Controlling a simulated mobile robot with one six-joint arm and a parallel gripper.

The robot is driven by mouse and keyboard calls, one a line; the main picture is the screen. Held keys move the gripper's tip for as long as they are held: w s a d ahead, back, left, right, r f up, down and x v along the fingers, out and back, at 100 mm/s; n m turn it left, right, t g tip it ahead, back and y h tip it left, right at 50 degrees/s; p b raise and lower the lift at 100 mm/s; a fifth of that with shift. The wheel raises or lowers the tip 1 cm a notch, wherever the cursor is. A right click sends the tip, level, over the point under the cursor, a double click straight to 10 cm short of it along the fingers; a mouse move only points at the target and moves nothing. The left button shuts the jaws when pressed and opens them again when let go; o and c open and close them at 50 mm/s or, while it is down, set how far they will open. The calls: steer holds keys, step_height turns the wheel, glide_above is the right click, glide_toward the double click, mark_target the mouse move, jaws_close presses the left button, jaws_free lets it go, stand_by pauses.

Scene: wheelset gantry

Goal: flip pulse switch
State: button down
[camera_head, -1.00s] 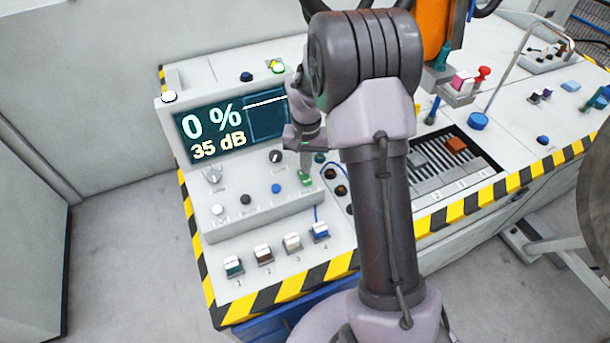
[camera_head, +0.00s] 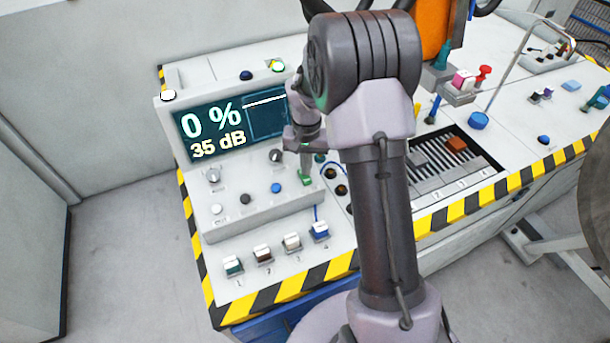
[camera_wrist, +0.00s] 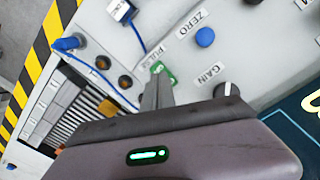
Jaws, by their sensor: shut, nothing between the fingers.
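The pulse switch (camera_wrist: 161,69) is a small green switch beside the PULSE label in the wrist view. It also shows in the head view (camera_head: 305,180), at the right end of the raised control panel. My gripper (camera_wrist: 158,80) is shut and empty, with its fingertips right at the switch. In the head view my gripper (camera_head: 306,165) points down over the switch. I cannot tell whether the fingertips touch it. The fingers partly hide the switch.
A blue ZERO button (camera_wrist: 205,37) and a dark GAIN knob (camera_wrist: 226,90) sit near the switch. The display (camera_head: 230,123) reads 0 % and 35 dB. A blue cable (camera_wrist: 105,80) runs close by. Several coloured connectors (camera_head: 291,243) stand on the desk in front of the panel.

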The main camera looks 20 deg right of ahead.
mark_target(306, 178)
steer(key=shift+f+b, duration=0.75)
steer(key=shift+f, duration=0.3)
stand_by(0.4)
step_height(306, 178, up, 7)
steer(key=p, duration=0.5)
